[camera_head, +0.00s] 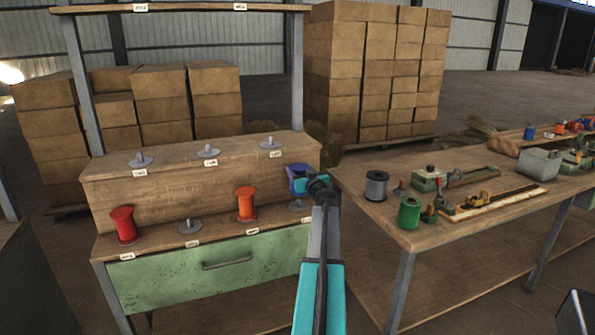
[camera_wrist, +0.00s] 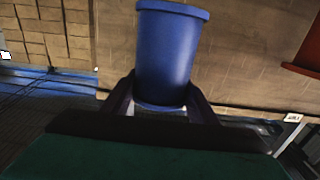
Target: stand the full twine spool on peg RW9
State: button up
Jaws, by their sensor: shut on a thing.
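A blue spool (camera_head: 297,177) is held upright or slightly tilted by my gripper (camera_head: 312,184), at the right end of the stepped wooden rack (camera_head: 180,182). In the wrist view the blue spool (camera_wrist: 165,55) sits between the two dark fingers of my gripper (camera_wrist: 160,105), which is shut on it; its winding looks thick and smooth. A bare peg (camera_head: 300,205) on the lower step is just below the spool, partly hidden by my arm. Another lower peg (camera_head: 190,227) and three upper pegs (camera_head: 140,159) (camera_head: 208,152) (camera_head: 270,143) are bare. The peg labels are too small to read.
A red spool (camera_head: 123,226) and an orange spool (camera_head: 245,203) stand on the lower step. A workbench (camera_head: 440,235) to the right holds a grey spool (camera_head: 376,186), a green spool (camera_head: 409,213) and tools. An upright post (camera_head: 297,75) rises behind the rack.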

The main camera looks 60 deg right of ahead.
jog(key=shift+f+b, duration=0.6)
jog(key=shift+f, duration=2.2)
jog(key=shift+b, duration=1.7)
jog(key=shift+f+b, duration=0.55)
jog(key=shift+b, duration=0.3)
dwell(0.5)
jog(key=o, duration=0.8)
jog(key=shift+s+a, duration=0.1)
jog(key=shift+a, duration=0.05)
jog(key=shift+b+v, duration=2.9)
jog(key=shift+v, duration=2.5)
